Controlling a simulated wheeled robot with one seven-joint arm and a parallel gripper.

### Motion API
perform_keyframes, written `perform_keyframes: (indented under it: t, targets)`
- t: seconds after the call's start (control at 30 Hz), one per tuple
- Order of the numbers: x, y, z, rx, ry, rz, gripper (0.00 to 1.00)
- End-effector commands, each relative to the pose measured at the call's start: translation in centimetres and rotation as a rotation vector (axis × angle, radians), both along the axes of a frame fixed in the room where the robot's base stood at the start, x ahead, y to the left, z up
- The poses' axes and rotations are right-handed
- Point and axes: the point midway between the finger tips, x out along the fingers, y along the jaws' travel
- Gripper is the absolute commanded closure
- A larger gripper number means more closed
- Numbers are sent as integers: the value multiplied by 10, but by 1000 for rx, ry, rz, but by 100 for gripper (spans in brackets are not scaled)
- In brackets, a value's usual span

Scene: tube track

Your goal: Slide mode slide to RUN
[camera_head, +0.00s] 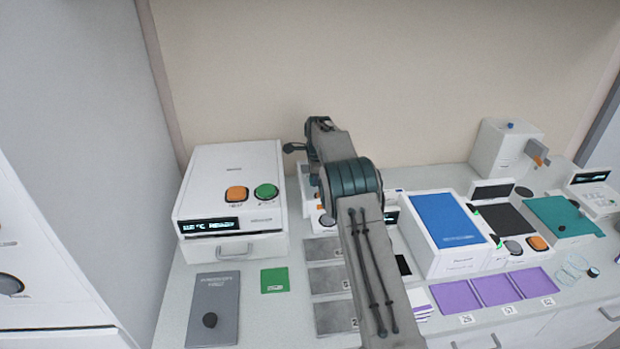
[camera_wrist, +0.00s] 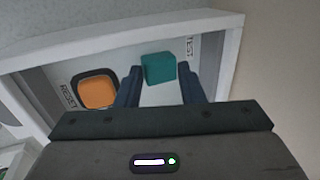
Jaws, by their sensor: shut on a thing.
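The mode slide's teal knob (camera_wrist: 158,68) stands on a pale panel in the wrist view, with a lighter strip below it. My gripper (camera_wrist: 159,82) is shut on the knob, with one dark finger at each side of it. A small dark label (camera_wrist: 190,47) is printed just right of the knob; it is too small to read surely. In the head view my arm covers the knob and most of its device (camera_head: 325,222), and my gripper's fingertips are hidden.
An orange button (camera_wrist: 97,91) marked RESET sits left of the knob, near my left finger. The panel has a raised white rim (camera_wrist: 230,50). A white box with a drawer (camera_head: 232,190) stands left of my arm; a blue-topped box (camera_head: 445,222) stands right.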

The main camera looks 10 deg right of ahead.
Motion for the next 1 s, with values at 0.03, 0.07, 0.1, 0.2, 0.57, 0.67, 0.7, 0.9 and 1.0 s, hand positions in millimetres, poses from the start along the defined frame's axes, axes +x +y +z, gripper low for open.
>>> perform_keyframes:
  t: [0.03,0.07,0.1,0.2,0.57,0.67,0.7,0.9,1.0]
  targets:
    - [0,-3,0,0,1,-2,79]
    - [0,-4,0,0,1,-2,79]
    - [0,-6,0,0,1,-2,79]
    - [0,-10,0,0,1,-2,79]
    - [0,-24,0,1,2,-2,79]
    - [0,-28,0,1,2,-2,79]
    - [0,-30,0,1,2,-2,79]
    - [0,-37,0,1,2,-2,79]
    - [0,-39,-1,1,2,-2,79]
